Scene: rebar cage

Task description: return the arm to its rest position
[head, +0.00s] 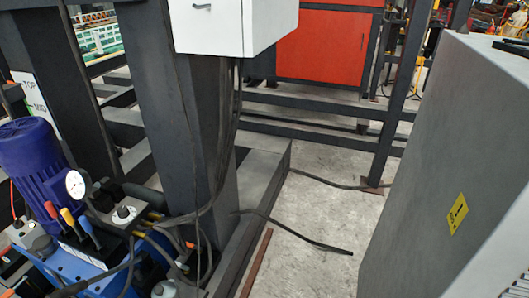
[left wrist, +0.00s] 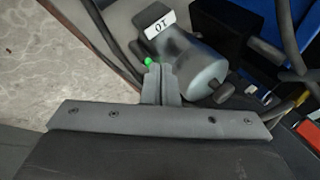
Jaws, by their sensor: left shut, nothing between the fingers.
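My left gripper (left wrist: 160,72) shows in the left wrist view, its fingers closed together with nothing held between them. Just beyond and to the right of the fingertips is a grey translucent cylinder (left wrist: 196,72) with a white label (left wrist: 154,21) near its top. A small green spot (left wrist: 148,61) shows at the left of the fingertips; I cannot tell what it belongs to. Neither of my arms appears in the head view, and my right gripper is in no view.
In the head view, a hydraulic unit with a blue motor (head: 38,155) and a gauge (head: 75,184) stands at left beside a dark column (head: 180,130). A white box (head: 225,22) is above. A grey cabinet (head: 450,150) stands right. Concrete floor (head: 310,210) lies between, with loose cables.

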